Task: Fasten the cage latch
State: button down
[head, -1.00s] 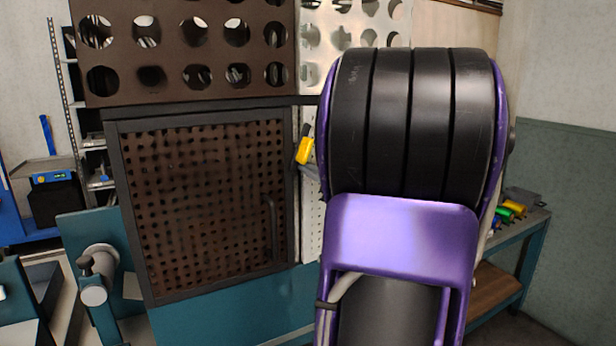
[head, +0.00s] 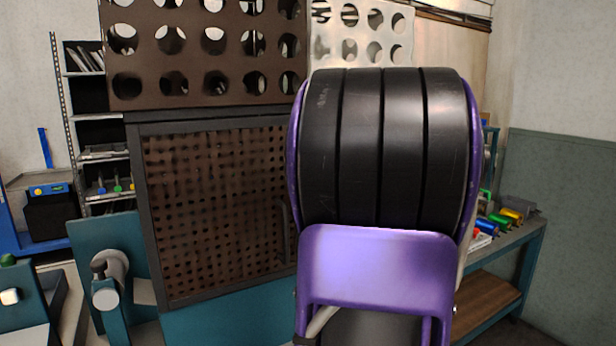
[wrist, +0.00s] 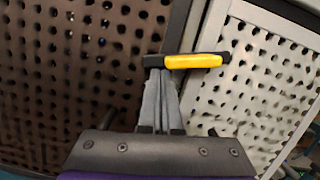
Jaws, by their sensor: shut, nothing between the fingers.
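The cage door (head: 215,200) is a brown perforated panel in a dark frame, and it looks closed in the head view. It also shows at the left of the wrist view (wrist: 75,60). The latch (wrist: 196,61) has a yellow handle with black ends. In the wrist view it lies crosswise from the door's frame edge over to the pale perforated panel. My arm hides it in the head view. My gripper (wrist: 158,76) is shut and empty, its grey fingertips just below the latch's left black end. I cannot tell whether they touch it.
The pale perforated panel (wrist: 260,75) stands right of the door. A door handle (head: 284,232) shows near the door's right edge. A bench (head: 525,238) with coloured items is at the right. A teal machine with a round knob (head: 106,292) stands at the lower left.

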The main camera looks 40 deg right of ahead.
jog(key=shift+a+r+m, duration=0.2)
jog(key=shift+a+m, duration=0.05)
jog(key=shift+m, duration=0.35)
jog(key=shift+w+a+r, duration=0.1)
jog(key=shift+r, duration=0.05)
jog(key=shift+b, duration=0.3)
jog(key=s+a+f+b, duration=0.1)
jog(key=s+f, duration=0.5)
jog(key=s, duration=0.3)
jog(key=shift+s+a+f, duration=0.2)
jog(key=shift+s+a, duration=0.1)
jog(key=shift+s, duration=0.05)
jog(key=shift+w+a, duration=0.1)
dwell(0.3)
